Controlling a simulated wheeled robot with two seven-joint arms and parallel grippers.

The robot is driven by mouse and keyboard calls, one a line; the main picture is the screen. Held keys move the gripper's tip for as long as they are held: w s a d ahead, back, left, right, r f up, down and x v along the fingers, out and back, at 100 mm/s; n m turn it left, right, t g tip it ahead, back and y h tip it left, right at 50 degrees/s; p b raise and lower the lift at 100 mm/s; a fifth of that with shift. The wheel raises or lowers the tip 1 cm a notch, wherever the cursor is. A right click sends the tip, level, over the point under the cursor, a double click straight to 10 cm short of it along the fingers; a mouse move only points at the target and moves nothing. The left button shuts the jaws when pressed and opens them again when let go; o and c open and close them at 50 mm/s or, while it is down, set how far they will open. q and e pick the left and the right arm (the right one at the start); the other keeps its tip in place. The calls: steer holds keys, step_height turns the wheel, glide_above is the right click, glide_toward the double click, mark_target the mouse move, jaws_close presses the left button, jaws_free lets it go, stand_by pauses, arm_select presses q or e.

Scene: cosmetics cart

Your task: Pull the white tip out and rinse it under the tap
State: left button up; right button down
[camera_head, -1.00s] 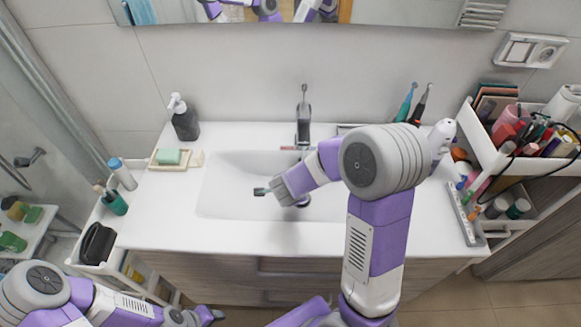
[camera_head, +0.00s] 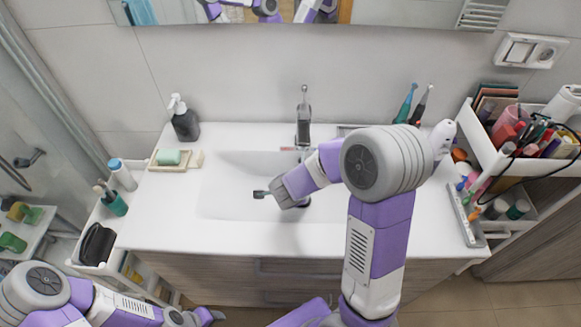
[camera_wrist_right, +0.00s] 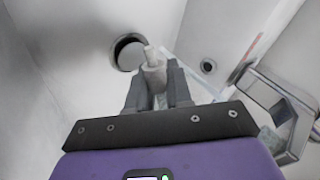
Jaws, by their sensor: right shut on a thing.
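My right gripper (camera_head: 262,193) is over the white sink basin (camera_head: 222,205), in front of the tap (camera_head: 304,125). In the right wrist view the right gripper (camera_wrist_right: 156,85) is shut on the small white tip (camera_wrist_right: 153,66), which stands out beyond the dark fingers. The dark round drain (camera_wrist_right: 128,53) is behind the tip. The metal tap (camera_wrist_right: 275,92) is to the right of the fingers, apart from the tip. I cannot make out running water. My left gripper (camera_head: 212,316) is low at the front left, away from the counter; its jaws are too small to read.
A soap dispenser (camera_head: 184,120) and green soap (camera_head: 168,157) stand left of the basin. Teal (camera_head: 405,103) and black (camera_head: 420,105) handled items stand at the back right. A crowded cart (camera_head: 478,135) is at the right. The counter's front left is clear.

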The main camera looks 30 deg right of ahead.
stand_by(0.3)
steer(key=s+a+r+p, duration=0.3)
steer(key=s+r, duration=0.1)
steer(key=shift+p, duration=0.4)
stand_by(0.8)
